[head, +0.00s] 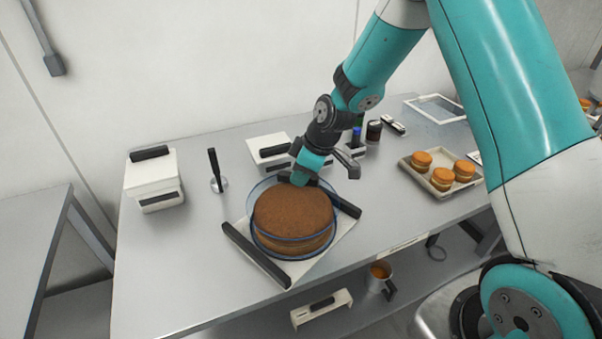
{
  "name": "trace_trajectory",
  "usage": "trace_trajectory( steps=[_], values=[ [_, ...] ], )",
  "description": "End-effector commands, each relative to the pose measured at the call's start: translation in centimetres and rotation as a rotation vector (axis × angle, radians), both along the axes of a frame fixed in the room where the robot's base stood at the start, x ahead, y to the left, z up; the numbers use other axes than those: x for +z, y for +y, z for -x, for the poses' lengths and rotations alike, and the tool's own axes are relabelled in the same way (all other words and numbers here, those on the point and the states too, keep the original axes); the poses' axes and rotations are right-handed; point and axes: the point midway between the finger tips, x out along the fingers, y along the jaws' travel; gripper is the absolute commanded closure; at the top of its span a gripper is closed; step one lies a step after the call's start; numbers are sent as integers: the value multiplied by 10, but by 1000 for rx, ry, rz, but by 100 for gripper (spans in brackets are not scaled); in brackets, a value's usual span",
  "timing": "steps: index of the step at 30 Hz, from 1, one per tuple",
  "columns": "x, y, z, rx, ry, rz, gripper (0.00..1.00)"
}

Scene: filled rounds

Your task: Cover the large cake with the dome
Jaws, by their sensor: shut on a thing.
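The large brown cake (291,212) sits on a pale square board with black handles (322,252) near the front of the metal table. The clear dome with a blue rim (254,190) shows around and over the cake. Its lower rim loops in front of the cake's side; I cannot tell if it touches the board. My gripper (299,179) is above the cake's far side, pointing down, shut on the dome at its top. The fingertips and the dome's knob are mostly hidden by the gripper itself.
A white box with black handles (155,180) and an upright black-handled tool (216,172) stand left. A second white box (268,152) and small jars (374,131) are behind. A tray (424,186) of small round cakes is right. The table's left front is clear.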

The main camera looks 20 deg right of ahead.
Motion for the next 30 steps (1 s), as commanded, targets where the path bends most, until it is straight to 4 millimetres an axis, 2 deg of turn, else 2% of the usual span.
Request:
trace_trajectory(
  steps=[6, 7, 10, 16, 19, 20, 30],
  values=[
    [-3, 0, 0, 0, 0, 0, 100],
    [-3, 0, 0, 0, 0, 0, 72],
    [-2, 0, 0, 0, 0, 0, 50],
    [-3, 0, 0, 0, 0, 0, 50],
    [-3, 0, 0, 0, 0, 0, 27],
    [-3, 0, 0, 0, 0, 0, 24],
    [0, 0, 0, 0, 0, 0, 24]
  ],
)
